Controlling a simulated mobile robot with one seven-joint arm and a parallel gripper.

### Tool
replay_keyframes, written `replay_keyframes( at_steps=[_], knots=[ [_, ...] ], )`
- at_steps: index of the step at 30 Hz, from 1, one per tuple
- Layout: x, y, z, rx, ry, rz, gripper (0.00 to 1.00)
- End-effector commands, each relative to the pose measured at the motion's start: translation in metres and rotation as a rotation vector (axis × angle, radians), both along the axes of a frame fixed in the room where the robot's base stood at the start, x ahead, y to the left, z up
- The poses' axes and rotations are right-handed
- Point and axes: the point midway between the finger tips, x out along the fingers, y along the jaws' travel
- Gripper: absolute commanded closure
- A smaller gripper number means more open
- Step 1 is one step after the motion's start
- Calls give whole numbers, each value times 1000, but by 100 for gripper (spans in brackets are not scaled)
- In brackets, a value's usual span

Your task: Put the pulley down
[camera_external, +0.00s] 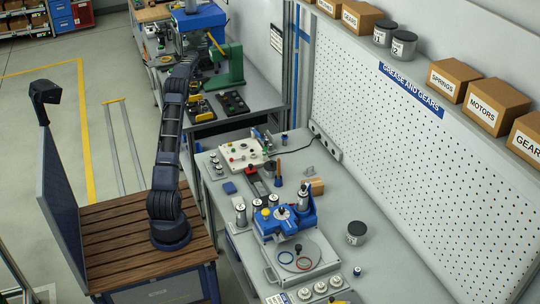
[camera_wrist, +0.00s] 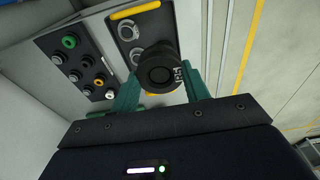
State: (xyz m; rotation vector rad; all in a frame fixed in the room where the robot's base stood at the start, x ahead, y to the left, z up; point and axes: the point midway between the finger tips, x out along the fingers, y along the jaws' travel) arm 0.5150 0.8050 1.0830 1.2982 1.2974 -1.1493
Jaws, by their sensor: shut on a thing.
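In the wrist view, my gripper (camera_wrist: 160,75) is shut on a black round pulley (camera_wrist: 158,67). The pulley sits between the two green fingers, with its ringed face and central bore toward the camera. It is held over a dark tray (camera_wrist: 122,34) with yellow handles and metal rings in it, and it covers part of that tray. I cannot tell the gap between pulley and tray. In the external view, my arm reaches to the back bench, and the pulley and fingertips cannot be made out.
A second dark tray (camera_wrist: 63,41) with several coloured round parts lies beside the first. A green machine (camera_external: 230,66) stands on the back bench (camera_external: 262,93) near my arm. A blue machine (camera_external: 285,218) and small parts crowd the front bench (camera_external: 400,275). The walkway floor is clear.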

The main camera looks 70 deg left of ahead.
Motion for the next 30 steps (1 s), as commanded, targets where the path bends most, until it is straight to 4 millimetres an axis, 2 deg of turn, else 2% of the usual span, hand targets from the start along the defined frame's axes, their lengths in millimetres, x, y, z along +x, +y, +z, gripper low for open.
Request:
replay_keyframes(
  at_steps=[7, 11, 14, 17, 23, 30],
  knots=[
    [1, -1, 4, 0, 0, -1, 80],
    [16, -9, 5, 1, 0, -17, 80],
    [41, -24, 6, 1, 0, -42, 80],
    [75, -47, 7, 0, 1, -78, 80],
    [145, -101, 10, 1, 2, -155, 80],
    [221, -174, 13, 2, 3, -249, 80]
  ],
)
